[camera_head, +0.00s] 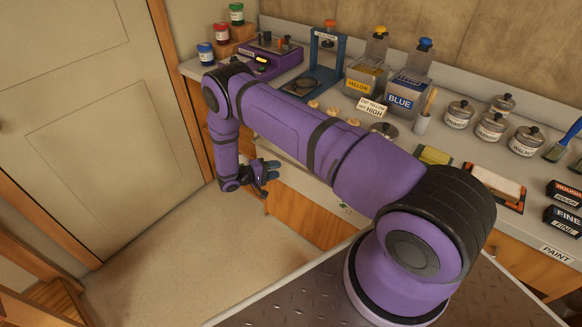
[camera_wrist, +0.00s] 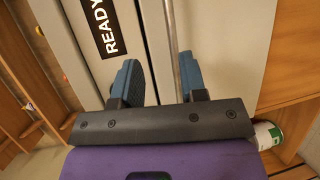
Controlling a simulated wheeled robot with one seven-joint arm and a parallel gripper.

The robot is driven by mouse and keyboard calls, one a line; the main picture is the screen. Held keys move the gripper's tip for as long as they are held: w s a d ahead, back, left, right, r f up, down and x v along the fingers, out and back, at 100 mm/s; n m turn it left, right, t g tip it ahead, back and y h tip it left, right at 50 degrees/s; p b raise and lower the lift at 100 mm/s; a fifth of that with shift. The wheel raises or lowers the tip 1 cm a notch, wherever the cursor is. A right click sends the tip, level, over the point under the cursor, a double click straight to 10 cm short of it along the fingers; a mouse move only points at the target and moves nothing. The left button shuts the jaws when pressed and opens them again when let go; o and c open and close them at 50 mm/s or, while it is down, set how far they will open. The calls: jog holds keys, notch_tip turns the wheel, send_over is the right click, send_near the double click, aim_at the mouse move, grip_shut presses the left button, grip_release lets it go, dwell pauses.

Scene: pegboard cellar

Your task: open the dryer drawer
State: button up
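The dryer drawer shows in the wrist view as a light grey front (camera_wrist: 215,30) with a black "READY" label (camera_wrist: 101,24). A thin metal bar handle (camera_wrist: 173,40) runs up and down the picture there. My gripper (camera_wrist: 162,80) is open, with its two blue fingers on either side of the bar. The bar lies nearer the right finger; I cannot tell whether it touches. In the head view my gripper (camera_head: 270,171) is low in front of the pale drawer front (camera_head: 300,178) under the counter. My arm hides part of that front.
The counter above holds a purple device (camera_head: 270,58), a blue stand (camera_head: 318,75), yellow (camera_head: 366,80) and blue (camera_head: 402,98) paint dispensers and several lidded pots (camera_head: 458,115). A wooden cabinet front (camera_head: 310,215) is below. The floor (camera_head: 200,255) at left is clear up to the door (camera_head: 90,110).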

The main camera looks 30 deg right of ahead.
aim_at(298, 167)
jog(key=x, duration=0.3)
jog(key=f+x, duration=0.1)
jog(key=x, duration=0.6)
jog(key=shift+d+f, duration=0.2)
jog(key=shift+f, duration=0.15)
jog(key=shift+c, duration=0.5)
grip_shut()
